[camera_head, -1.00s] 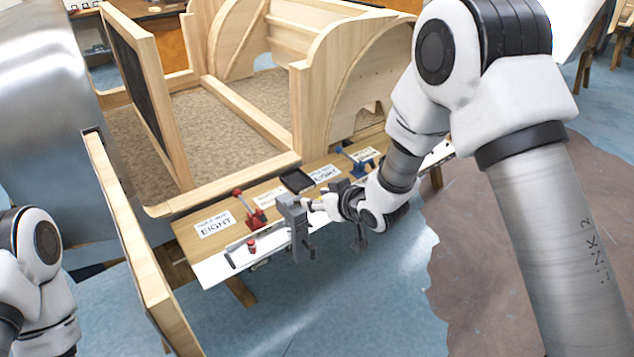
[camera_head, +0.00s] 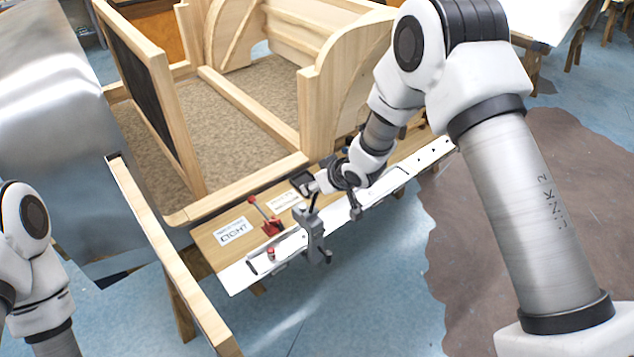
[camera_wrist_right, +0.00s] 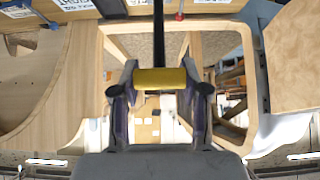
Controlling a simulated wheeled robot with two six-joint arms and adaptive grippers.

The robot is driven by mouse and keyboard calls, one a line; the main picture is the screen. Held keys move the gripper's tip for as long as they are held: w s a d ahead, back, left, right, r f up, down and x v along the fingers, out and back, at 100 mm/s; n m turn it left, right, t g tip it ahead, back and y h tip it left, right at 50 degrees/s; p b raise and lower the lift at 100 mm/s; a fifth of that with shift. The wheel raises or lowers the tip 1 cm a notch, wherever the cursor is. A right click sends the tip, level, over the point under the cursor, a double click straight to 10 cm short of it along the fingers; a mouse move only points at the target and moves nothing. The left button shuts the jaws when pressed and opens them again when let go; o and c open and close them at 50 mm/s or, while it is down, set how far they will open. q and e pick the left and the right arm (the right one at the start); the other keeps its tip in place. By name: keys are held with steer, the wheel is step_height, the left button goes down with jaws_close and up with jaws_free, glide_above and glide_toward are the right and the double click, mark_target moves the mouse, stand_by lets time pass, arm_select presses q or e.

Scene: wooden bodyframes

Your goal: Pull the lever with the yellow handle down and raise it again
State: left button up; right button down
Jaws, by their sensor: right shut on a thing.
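The yellow handle (camera_wrist_right: 160,79) is a short bar lying crosswise between the fingertips of my right gripper (camera_wrist_right: 160,92) in the right wrist view. A dark lever rod (camera_wrist_right: 158,45) runs from it toward the top of that view. My right gripper is shut on the handle. In the head view my right gripper (camera_head: 316,238) is at the front edge of the white strip on the bench. The yellow handle cannot be made out there, hidden by the gripper and arm. My left arm shows at the left edge, but its gripper is out of view.
A red lever clamp (camera_head: 270,222) stands on the wooden bench, left of my right gripper, with labels (camera_head: 233,232) beside it. A white strip (camera_head: 240,275) runs along the bench's front. The wooden frame (camera_head: 240,110) stands behind. Blue floor (camera_head: 340,310) in front is clear.

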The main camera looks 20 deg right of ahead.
steer(key=shift+w+r, duration=0.1)
steer(key=shift+w, duration=0.05)
steer(key=c, duration=0.7)
jaws_free()
steer(key=shift+o, duration=0.7)
steer(key=shift+w+a, duration=0.1)
steer(key=v, duration=1.1)
steer(key=shift+s+r, duration=0.2)
steer(key=shift+s, duration=0.15)
steer(key=shift+w, duration=0.1)
